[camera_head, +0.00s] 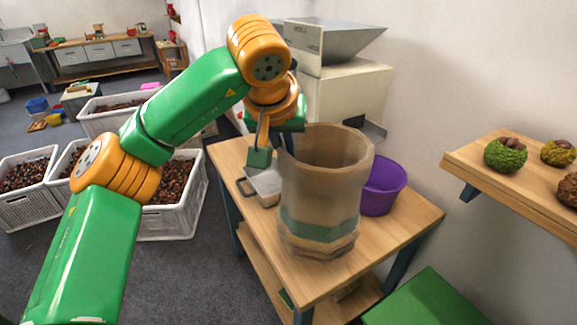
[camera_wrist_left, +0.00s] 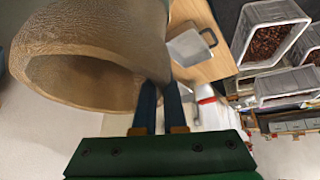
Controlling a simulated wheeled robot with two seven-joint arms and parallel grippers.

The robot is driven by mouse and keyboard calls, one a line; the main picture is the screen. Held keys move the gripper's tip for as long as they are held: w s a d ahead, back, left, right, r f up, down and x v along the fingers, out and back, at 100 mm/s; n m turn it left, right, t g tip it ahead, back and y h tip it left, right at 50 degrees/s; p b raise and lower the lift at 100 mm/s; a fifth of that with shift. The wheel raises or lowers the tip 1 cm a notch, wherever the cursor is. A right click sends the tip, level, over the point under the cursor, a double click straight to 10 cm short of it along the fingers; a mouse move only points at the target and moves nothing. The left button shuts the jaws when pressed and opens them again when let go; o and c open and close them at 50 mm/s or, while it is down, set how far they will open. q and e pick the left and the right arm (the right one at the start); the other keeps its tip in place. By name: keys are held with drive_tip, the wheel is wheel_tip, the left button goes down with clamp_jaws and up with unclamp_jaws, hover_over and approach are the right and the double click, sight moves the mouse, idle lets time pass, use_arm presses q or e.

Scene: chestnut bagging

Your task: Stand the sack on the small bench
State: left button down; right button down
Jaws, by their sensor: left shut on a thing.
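The sack (camera_head: 322,185) is brown with a green band near its bottom. It is upright with its mouth open at the top. My left gripper (camera_head: 285,142) is shut on the sack's rim at its left side. In the left wrist view, the fingers (camera_wrist_left: 160,100) pinch the edge of the sack (camera_wrist_left: 90,50), whose open mouth faces the camera. The sack is in front of or over the wooden bench (camera_head: 400,232); I cannot tell whether its bottom touches the top. My right gripper is not in view.
A metal pan (camera_head: 263,187) and a purple bucket (camera_head: 383,186) stand on the bench beside the sack. A machine with a hopper (camera_head: 340,85) is behind. A wall shelf (camera_head: 500,165) holds chestnut burrs. A green surface (camera_head: 425,300) is at the lower right. Chestnut crates (camera_head: 178,222) stand left.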

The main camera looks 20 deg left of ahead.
use_arm(q)
drive_tip(key=x, duration=0.4)
drive_tip(key=shift+w+a, duration=0.15)
drive_tip(key=shift+w, duration=0.25)
drive_tip(key=shift+w+f, duration=0.15)
drive_tip(key=shift+f, duration=1.6)
drive_tip(key=c, duration=1.4)
unclamp_jaws()
drive_tip(key=shift+f, duration=0.1)
drive_tip(key=o, duration=0.4)
